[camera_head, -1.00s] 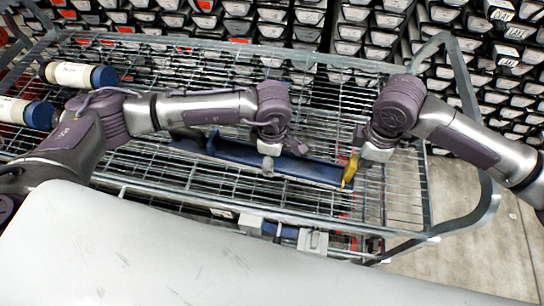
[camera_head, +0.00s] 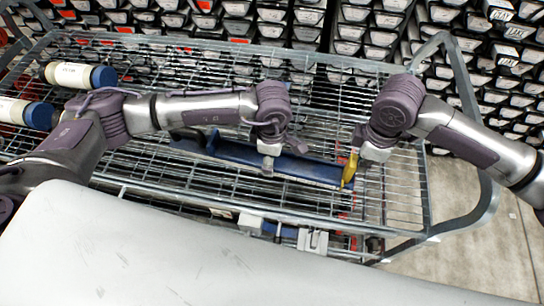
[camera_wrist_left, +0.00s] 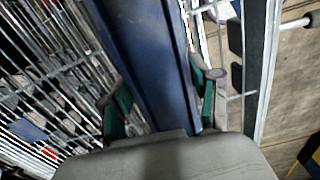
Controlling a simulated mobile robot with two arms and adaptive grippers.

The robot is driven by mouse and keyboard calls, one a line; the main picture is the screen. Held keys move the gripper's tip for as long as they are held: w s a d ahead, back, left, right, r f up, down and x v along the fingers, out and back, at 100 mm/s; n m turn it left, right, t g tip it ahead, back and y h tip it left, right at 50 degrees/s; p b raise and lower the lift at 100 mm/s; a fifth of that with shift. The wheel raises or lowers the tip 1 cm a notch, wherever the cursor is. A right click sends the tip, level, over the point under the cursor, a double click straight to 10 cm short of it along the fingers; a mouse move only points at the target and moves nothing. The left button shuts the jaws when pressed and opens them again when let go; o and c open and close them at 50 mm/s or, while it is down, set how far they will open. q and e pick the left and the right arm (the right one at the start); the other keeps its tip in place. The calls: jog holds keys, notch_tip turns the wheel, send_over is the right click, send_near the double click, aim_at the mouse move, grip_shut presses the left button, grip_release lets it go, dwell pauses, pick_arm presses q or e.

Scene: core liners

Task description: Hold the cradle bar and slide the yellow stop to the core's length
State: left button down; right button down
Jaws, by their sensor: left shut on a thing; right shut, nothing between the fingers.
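The blue cradle bar (camera_head: 235,151) lies lengthwise on the wire cart. My left gripper (camera_head: 268,165) is shut on the bar near its middle; in the left wrist view its green-padded fingers (camera_wrist_left: 160,105) stand on both sides of the blue bar (camera_wrist_left: 150,50). The yellow stop (camera_head: 349,170) stands upright at the bar's right end. My right gripper (camera_head: 357,158) is shut with nothing between its fingers, right beside the stop on its right side. I cannot tell whether they touch. A yellow and black piece (camera_wrist_left: 311,155) shows at the wrist view's lower right corner.
Two cream cylinders with blue ends (camera_head: 80,75) (camera_head: 25,112) lie at the cart's left. The wire cart (camera_head: 180,60) has a raised metal handle (camera_head: 465,85) at right. Racks of core trays (camera_head: 350,30) stand behind. Concrete floor (camera_head: 480,245) is bare at lower right.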

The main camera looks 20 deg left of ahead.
pick_arm(q)
jog(key=shift+d, duration=0.1)
pick_arm(e)
jog(key=shift+a, duration=0.45)
jog(key=shift+d, duration=0.65)
notch_tip(320, 180, up, 7)
dwell(0.5)
pick_arm(q)
jog(key=shift+c, duration=0.9)
grip_release()
notch_tip(320, 180, up, 12)
